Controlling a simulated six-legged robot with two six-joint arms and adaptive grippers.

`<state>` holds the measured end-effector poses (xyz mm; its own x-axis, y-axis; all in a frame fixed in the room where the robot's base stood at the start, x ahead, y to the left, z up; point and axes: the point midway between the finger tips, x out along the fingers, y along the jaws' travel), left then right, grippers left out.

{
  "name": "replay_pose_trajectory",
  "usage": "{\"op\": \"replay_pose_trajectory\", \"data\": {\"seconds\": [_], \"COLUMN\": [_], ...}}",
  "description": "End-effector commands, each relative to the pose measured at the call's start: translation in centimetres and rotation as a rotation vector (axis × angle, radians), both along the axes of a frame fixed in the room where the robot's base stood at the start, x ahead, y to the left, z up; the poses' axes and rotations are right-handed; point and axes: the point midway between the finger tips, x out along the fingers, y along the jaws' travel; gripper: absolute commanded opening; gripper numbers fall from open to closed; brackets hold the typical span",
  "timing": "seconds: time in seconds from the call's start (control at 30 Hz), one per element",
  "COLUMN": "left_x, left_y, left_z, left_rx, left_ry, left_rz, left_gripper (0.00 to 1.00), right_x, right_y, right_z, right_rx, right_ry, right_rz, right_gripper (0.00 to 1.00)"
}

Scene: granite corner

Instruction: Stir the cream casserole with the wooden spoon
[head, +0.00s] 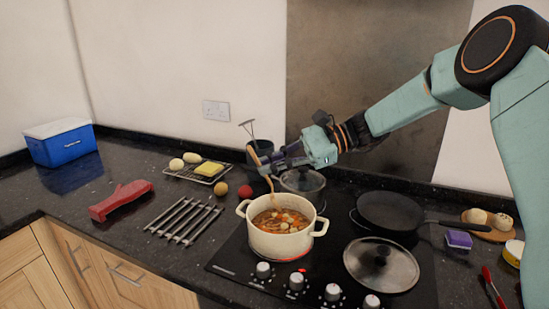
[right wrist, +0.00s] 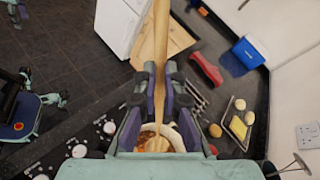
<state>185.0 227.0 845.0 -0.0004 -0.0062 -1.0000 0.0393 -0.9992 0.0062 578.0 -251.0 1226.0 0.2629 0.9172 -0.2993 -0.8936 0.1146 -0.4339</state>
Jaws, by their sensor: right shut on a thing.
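The cream casserole (head: 281,240) stands on the hob, uncovered, with a brown stew with orange and pale pieces in it. My right gripper (head: 266,166) is above and just behind its rim, shut on the wooden spoon (head: 271,187). The spoon slants down, its lower end over or in the stew; I cannot tell how deep. In the right wrist view the spoon (right wrist: 161,50) runs between the fingers (right wrist: 158,90), and part of the casserole (right wrist: 145,131) shows below them. My left gripper is not in view.
A glass lid (head: 381,264) lies right of the casserole, with a black pan (head: 388,213) behind it. Another lidded pot (head: 302,181) is behind. A dark utensil pot (head: 260,152) stands behind.

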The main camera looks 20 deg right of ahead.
Motion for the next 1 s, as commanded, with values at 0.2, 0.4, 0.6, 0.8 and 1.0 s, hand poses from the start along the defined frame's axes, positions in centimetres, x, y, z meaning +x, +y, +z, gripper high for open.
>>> {"op": "replay_pose_trajectory", "data": {"seconds": [0.2,0.4,0.6,0.8,1.0], "left_x": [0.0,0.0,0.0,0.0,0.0], "left_y": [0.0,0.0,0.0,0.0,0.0], "left_z": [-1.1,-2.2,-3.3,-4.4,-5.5], "left_rx": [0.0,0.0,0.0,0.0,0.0], "left_ry": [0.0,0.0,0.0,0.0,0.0], "left_rz": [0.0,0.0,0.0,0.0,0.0], "left_gripper": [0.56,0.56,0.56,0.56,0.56], "right_x": [-0.9,-0.1,0.5,1.1,1.7], "right_y": [1.0,0.2,-0.5,-1.1,-1.8], "right_z": [-1.4,-3.0,-4.5,-5.9,-7.4], "right_rx": [0.001,-0.001,-0.002,-0.001,-0.001], "right_ry": [0.0,0.001,0.0,0.0,0.0], "right_rz": [0.001,-0.001,-0.001,0.0,0.0], "right_gripper": [0.0,0.0,0.0,0.0,0.0]}}
